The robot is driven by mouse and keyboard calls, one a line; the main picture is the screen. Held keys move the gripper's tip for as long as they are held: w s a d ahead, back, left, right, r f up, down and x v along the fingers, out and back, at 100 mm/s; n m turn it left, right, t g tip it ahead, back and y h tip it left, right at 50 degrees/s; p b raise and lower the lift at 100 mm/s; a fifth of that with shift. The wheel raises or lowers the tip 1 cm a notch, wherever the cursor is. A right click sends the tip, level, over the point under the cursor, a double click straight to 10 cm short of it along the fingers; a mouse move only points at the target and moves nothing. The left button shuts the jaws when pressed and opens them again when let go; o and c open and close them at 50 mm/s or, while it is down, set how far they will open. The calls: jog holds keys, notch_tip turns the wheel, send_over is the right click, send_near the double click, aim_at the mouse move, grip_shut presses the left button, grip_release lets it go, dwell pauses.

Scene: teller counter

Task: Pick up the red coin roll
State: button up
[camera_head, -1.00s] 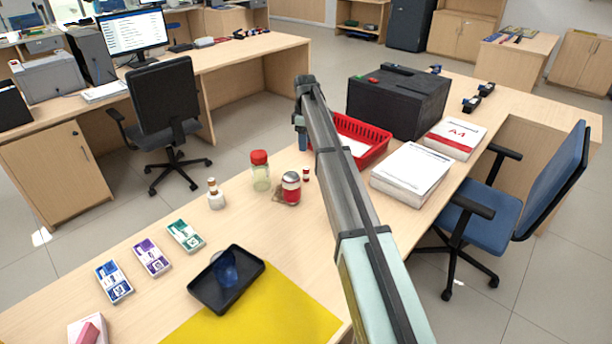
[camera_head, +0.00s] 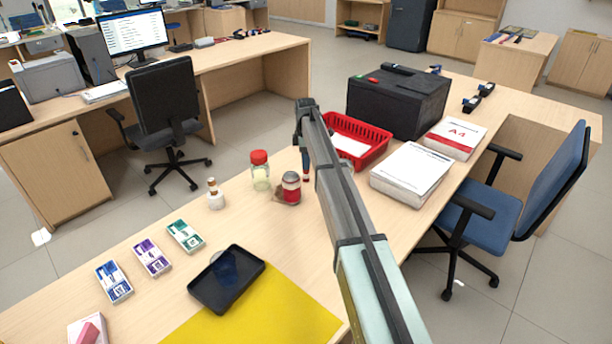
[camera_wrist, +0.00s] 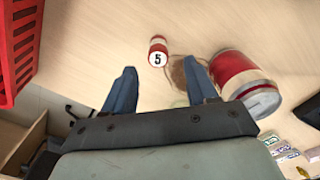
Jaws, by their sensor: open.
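The red coin roll (camera_wrist: 158,45) is a small red-and-white cylinder with a "5" on its end. In the wrist view it lies beyond the fingertips, between their lines. My gripper (camera_wrist: 160,74) is open and empty, with its two blue fingers spread. In the head view the gripper (camera_head: 304,160) hangs over the counter, right of the red-and-white can, and the coin roll (camera_head: 306,178) shows just below it, partly hidden. The roll appears to stand on the counter, apart from the fingers.
A red basket (camera_head: 372,150) is on the other side. A red-lidded jar (camera_head: 260,172), a small bottle (camera_head: 215,196) and a black tray (camera_head: 208,291) stand farther left.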

aim_at(306, 174)
jog(key=shift+w+d+f, duration=0.1)
jog(key=shift+f, duration=2.85)
jog(key=shift+c, duration=0.4)
grip_shut()
